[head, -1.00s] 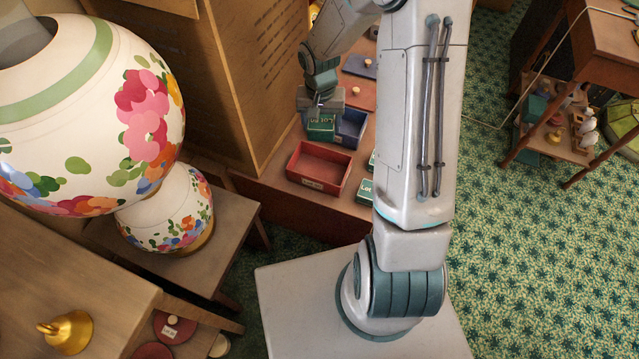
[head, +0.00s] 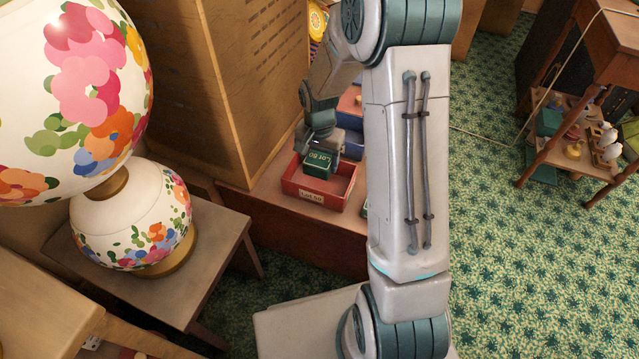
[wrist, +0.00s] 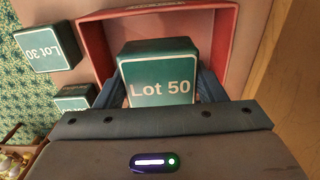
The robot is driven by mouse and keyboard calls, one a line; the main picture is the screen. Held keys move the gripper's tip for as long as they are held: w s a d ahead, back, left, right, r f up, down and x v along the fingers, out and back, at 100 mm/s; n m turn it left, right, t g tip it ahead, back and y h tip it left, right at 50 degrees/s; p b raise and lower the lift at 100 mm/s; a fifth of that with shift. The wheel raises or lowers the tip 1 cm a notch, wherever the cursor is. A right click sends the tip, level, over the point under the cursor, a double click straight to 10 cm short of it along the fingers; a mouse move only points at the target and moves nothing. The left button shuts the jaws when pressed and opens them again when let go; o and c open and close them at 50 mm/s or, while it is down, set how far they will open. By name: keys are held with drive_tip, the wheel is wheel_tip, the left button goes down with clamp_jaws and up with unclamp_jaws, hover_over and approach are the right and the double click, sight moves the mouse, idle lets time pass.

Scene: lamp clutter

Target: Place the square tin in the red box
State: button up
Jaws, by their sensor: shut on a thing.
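The square tin is green with a white "Lot 50" label in the wrist view (wrist: 160,72); it also shows in the head view (head: 318,165). My gripper (head: 319,150) is shut on the tin, with a blue finger on each side of it in the wrist view (wrist: 160,85). The red box (head: 313,201) is open-topped with a white label on its front; its rim also shows in the wrist view (wrist: 95,45). The tin is over or inside the box's opening, toward its back. I cannot tell whether it touches the box floor.
A similar green "Lot 30" tin (wrist: 48,48) and another green tin (wrist: 76,98) stand outside the red box. A blue box (head: 353,145) is behind it. A tall wooden cabinet (head: 235,80) rises close on the left. A flowered lamp (head: 135,215) stands farther left.

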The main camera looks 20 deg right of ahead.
sight(320, 158)
wheel_tip(320, 158, down, 7)
drive_tip(key=b, duration=0.2)
drive_tip(key=shift+f+b, duration=0.2)
drive_tip(key=shift+b, duration=0.15)
drive_tip(key=shift+f, duration=0.1)
drive_tip(key=o, duration=1.1)
drive_tip(key=shift+o, duration=0.2)
wheel_tip(320, 158, up, 12)
drive_tip(key=p, duration=0.4)
drive_tip(key=shift+p, duration=0.35)
drive_tip(key=s+r+n, duration=0.3)
drive_tip(key=s+r, duration=0.3)
drive_tip(key=s, duration=0.4)
drive_tip(key=s+r+n+t, duration=0.1)
drive_tip(key=s+r+n, duration=0.3)
drive_tip(key=s+r, duration=0.3)
drive_tip(key=s, duration=0.3)
drive_tip(key=shift+s+a+r, duration=0.2)
drive_tip(key=shift+s+r, duration=0.05)
drive_tip(key=shift+s, duration=0.05)
